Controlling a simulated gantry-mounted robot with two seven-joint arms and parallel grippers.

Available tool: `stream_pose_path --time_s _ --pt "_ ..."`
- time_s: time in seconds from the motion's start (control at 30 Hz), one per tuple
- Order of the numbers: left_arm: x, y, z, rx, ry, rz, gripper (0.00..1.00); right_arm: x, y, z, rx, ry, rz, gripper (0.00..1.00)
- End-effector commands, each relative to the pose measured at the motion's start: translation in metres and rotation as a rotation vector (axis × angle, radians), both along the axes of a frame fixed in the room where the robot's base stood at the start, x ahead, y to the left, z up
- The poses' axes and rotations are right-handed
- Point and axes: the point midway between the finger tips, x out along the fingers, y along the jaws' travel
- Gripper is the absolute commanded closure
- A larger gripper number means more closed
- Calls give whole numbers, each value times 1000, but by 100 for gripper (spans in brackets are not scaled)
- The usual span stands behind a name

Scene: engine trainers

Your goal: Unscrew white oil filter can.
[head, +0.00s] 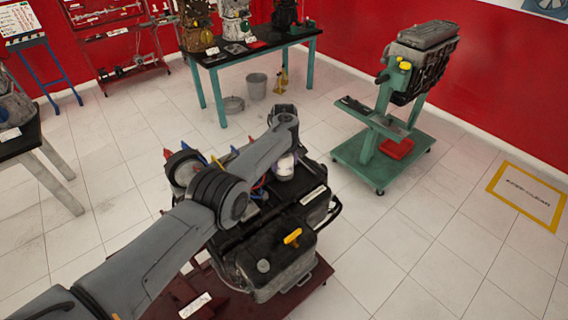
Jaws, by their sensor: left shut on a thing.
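The white oil filter can (284,167) stands on the near engine, at its far end. Only its lower part shows below my wrist. My left gripper (287,151) points down at the can from above and is shut on it. Its fingertips are mostly hidden by my own wrist and forearm. The dark engine (284,218) sits on a dark red stand (203,294) and has a yellow handle (292,237) on its near top. My left arm crosses in front of its left side. My right gripper is not in view.
A green wheeled stand (350,152) with another engine (424,60) is at the right. A black-topped bench (250,47) with parts stands behind, with a grey bucket (257,86) beneath it. Tiled floor is free to the right of the near engine.

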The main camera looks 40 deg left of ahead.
Motion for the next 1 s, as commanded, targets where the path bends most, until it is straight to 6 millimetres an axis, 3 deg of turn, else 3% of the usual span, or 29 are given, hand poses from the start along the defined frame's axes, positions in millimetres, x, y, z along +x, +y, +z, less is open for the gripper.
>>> stream_pose_path --time_s 0.6,1.0 --pt "0 0 -2 0 0 531 59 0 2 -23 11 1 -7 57" --pt "0 0 -1 1 -1 678 59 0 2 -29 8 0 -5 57"
